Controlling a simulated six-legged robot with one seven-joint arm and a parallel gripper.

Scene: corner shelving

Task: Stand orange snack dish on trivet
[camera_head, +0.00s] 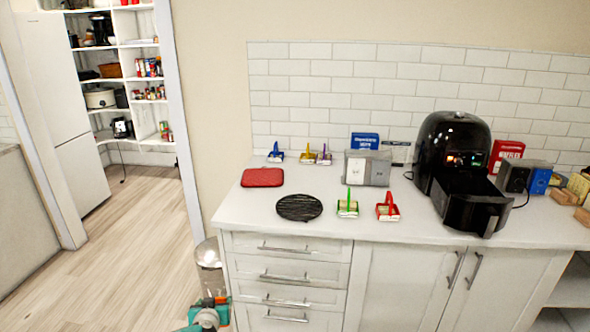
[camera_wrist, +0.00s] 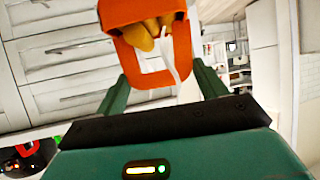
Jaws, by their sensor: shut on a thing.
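The orange snack dish (camera_wrist: 140,12) is in the wrist view, with its frame-like handle toward me and yellowish contents inside. The green fingers of my gripper (camera_wrist: 160,72) are shut on the handle, one on each side. The dish's far part is cut off by the picture's top edge. The black round ridged trivet (camera_head: 299,207) lies flat on the white counter in the head view, above the drawers, with nothing on it.
A red pad (camera_head: 262,177) lies behind and left of the trivet. Green (camera_head: 347,207) and red (camera_head: 387,207) handled dishes stand to its right, several others behind. A bin (camera_head: 209,265) stands beside the drawers.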

